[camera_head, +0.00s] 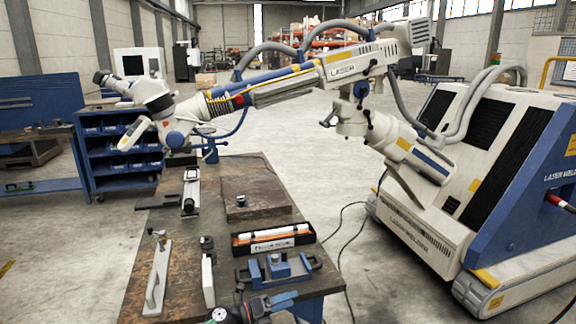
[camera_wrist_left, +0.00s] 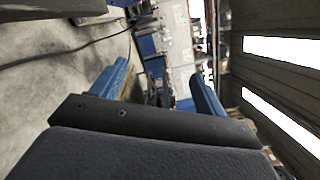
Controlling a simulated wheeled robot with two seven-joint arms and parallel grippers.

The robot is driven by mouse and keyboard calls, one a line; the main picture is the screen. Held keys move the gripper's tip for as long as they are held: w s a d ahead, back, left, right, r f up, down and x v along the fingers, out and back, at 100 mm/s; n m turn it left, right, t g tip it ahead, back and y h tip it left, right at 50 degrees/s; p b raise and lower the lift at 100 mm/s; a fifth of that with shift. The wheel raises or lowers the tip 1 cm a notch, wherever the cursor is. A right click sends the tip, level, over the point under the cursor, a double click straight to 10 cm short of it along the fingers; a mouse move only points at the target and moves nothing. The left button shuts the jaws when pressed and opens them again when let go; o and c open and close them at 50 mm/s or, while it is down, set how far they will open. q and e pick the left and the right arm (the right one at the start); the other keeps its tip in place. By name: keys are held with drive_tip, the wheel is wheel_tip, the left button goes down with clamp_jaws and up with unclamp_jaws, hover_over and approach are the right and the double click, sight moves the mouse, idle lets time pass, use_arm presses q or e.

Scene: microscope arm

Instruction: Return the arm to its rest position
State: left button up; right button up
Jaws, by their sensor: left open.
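The long white jointed arm (camera_head: 290,84) of the laser welder reaches left from the welder's body (camera_head: 480,150) to above the workbench. The microscope head (camera_head: 155,97), with eyepieces, hangs at the arm's left end over the bench's far end. My left gripper (camera_head: 264,295) is low in the head view, near the bench's front edge and well apart from the arm. In the left wrist view, its two blue fingers (camera_wrist_left: 158,88) stand wide apart with nothing held between them.
The bench (camera_head: 235,170) carries a dark plate (camera_head: 250,199), an orange-and-black tray (camera_head: 272,238), a blue fixture (camera_head: 277,267) and several metal clamps. A blue bin rack (camera_head: 118,150) stands behind at left. Cables lie on the floor between bench and welder.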

use_arm(q)
drive_tip(key=s+a+f+n+t+y, duration=0.2)
drive_tip(key=s+a+f+n+y, duration=0.25)
drive_tip(key=f+n, duration=0.5)
drive_tip(key=s+a+f+n+t+y, duration=0.2)
drive_tip(key=s+a+f+n+y, duration=0.3)
drive_tip(key=f+n, duration=0.5)
drive_tip(key=s+a+f+n+t+y, duration=0.2)
drive_tip(key=s+a+f+n+y, duration=0.2)
drive_tip(key=a+f+n+y, duration=0.55)
drive_tip(key=s+f+n+g, duration=0.2)
drive_tip(key=s+f, duration=0.4)
drive_tip(key=s, duration=0.4)
drive_tip(key=s+d+f+n+g+h, duration=0.1)
drive_tip(key=s+f+g, duration=0.4)
drive_tip(key=s, duration=0.6)
drive_tip(key=s+d+f+n+g+h, duration=0.1)
drive_tip(key=s+f+n+g, duration=0.2)
drive_tip(key=s+f, duration=0.5)
drive_tip(key=s+g, duration=0.1)
drive_tip(key=s, duration=0.2)
drive_tip(key=shift+s+f, duration=0.25)
drive_tip(key=shift+f, duration=0.15)
